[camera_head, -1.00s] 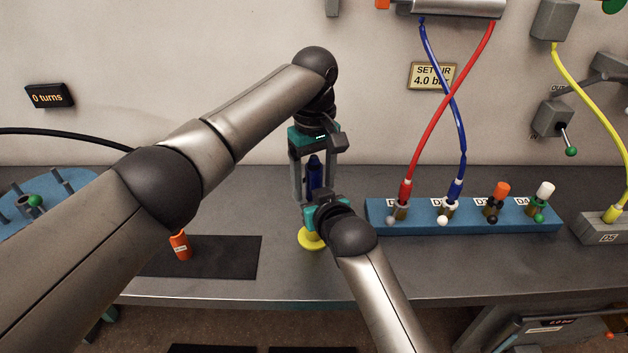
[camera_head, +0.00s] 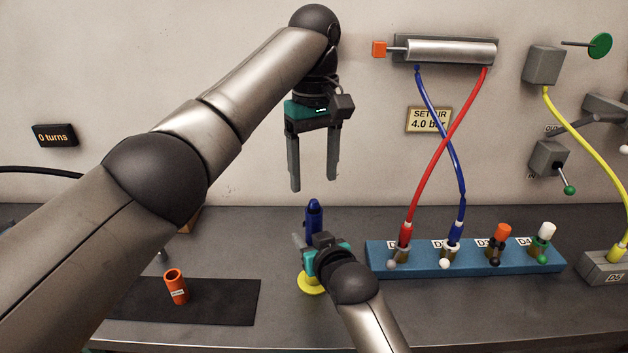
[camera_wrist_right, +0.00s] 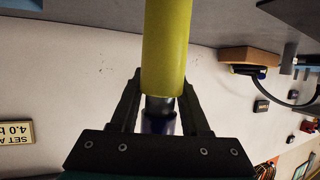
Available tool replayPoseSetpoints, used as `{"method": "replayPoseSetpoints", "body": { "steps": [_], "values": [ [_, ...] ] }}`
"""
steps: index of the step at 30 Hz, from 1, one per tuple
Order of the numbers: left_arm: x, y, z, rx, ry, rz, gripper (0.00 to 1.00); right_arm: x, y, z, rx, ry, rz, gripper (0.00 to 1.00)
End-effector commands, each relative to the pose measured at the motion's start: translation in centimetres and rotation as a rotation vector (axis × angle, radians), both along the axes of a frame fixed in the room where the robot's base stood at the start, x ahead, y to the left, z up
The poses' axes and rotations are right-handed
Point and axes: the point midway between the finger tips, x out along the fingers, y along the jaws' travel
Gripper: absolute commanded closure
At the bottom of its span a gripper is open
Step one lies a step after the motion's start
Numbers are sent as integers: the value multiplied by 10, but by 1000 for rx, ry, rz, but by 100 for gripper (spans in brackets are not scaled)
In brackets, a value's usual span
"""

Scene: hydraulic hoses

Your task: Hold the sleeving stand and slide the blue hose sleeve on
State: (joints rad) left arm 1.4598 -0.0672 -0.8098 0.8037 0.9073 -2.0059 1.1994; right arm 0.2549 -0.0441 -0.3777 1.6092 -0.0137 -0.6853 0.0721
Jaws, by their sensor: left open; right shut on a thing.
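The blue sleeve (camera_head: 314,217) stands upright at the top of the sleeving stand, whose round yellow base (camera_head: 309,285) rests on the bench. My left gripper (camera_head: 314,186) is open and empty, pointing down just above the blue sleeve and apart from it. My right gripper (camera_head: 310,248) is shut on the stand, between the base and the sleeve; its fingers partly hide the post. The right wrist view shows the stand's yellow part (camera_wrist_right: 167,45), a dark post and the blue piece (camera_wrist_right: 158,124) between the fingers.
An orange sleeve (camera_head: 175,287) stands on a black mat (camera_head: 228,300) at the left. A blue manifold (camera_head: 420,262) with red and blue hoses is at the right. A grey block (camera_head: 602,270) with a yellow hose is farther right. The bench between mat and stand is clear.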

Motion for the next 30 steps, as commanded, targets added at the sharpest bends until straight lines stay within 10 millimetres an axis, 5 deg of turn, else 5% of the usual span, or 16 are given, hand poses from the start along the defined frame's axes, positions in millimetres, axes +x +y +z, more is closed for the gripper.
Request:
{"method": "replayPoseSetpoints", "body": {
  "steps": [8, 9, 18, 30],
  "values": [
    [0, 0, 0, 0, 0, 0, 28, 0, 0, -1, -1, 2, 0, 100],
    [0, 0, 0, 0, 0, 0, 28, 0, 0, -1, -1, 2, 0, 52],
    [0, 0, -1, 0, 0, 0, 28, 0, 0, 0, 0, 1, 0, 19],
    [0, 0, -1, 0, 0, 0, 28, -5, -2, 1, 0, 1, 0, 19]
  ]
}}
